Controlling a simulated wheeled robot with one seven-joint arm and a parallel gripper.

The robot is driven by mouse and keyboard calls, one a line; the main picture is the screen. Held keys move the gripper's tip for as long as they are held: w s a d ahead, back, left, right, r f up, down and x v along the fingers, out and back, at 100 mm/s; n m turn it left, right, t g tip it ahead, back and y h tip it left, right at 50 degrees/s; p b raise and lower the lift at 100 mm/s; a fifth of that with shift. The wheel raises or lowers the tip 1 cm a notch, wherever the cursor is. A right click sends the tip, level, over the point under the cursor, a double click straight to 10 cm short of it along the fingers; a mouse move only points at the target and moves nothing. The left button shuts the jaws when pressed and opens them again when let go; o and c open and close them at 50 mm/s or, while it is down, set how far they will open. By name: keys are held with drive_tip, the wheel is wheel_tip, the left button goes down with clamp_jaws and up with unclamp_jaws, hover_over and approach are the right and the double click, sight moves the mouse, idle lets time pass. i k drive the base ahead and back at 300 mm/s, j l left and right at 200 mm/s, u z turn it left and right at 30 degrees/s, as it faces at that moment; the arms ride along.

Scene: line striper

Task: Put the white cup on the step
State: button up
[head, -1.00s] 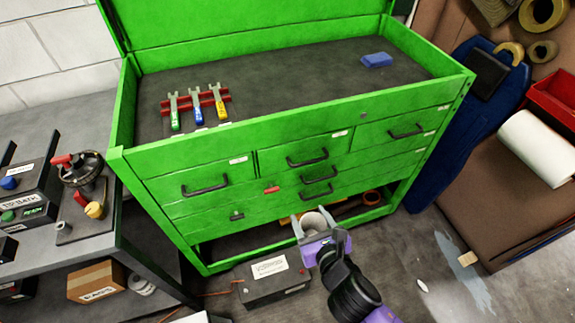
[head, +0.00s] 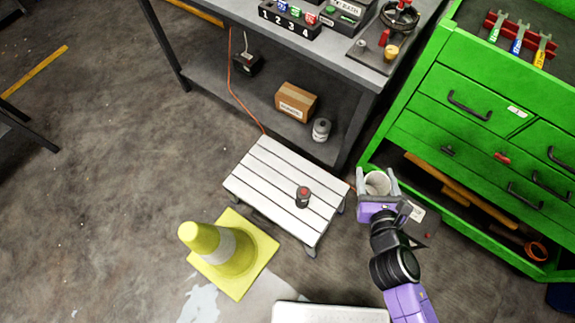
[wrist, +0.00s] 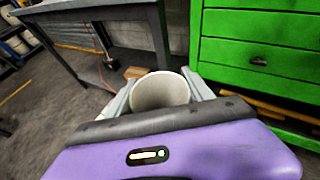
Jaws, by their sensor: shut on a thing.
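The white cup (head: 377,183) is between the fingers of my gripper (head: 378,182), which is shut on it. In the wrist view the cup (wrist: 160,91) shows its open top between the two fingers. The step (head: 262,202) is a low white slatted platform on the floor, left of my gripper in the head view. A small dark can with a red top (head: 303,196) stands on the step's right part. The cup is held just right of the step's right corner, apart from the can.
A yellow cone (head: 225,251) stands in front of the step. A grey workbench (head: 225,80) with a cardboard box (head: 296,102) on its lower shelf is behind it. The green tool cabinet (head: 440,125) is at the right. The step's left part is bare.

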sight(264, 178)
drive_tip(key=i+l+u, duration=0.15)
drive_tip(key=u, duration=0.3)
drive_tip(key=i+l+u, duration=0.1)
drive_tip(key=u, duration=0.35)
drive_tip(key=l+u, duration=0.3)
drive_tip(key=u, duration=0.15)
drive_tip(key=i+l, duration=0.1)
drive_tip(key=l, duration=0.4)
drive_tip(key=i+l, duration=0.1)
drive_tip(key=l, duration=0.35)
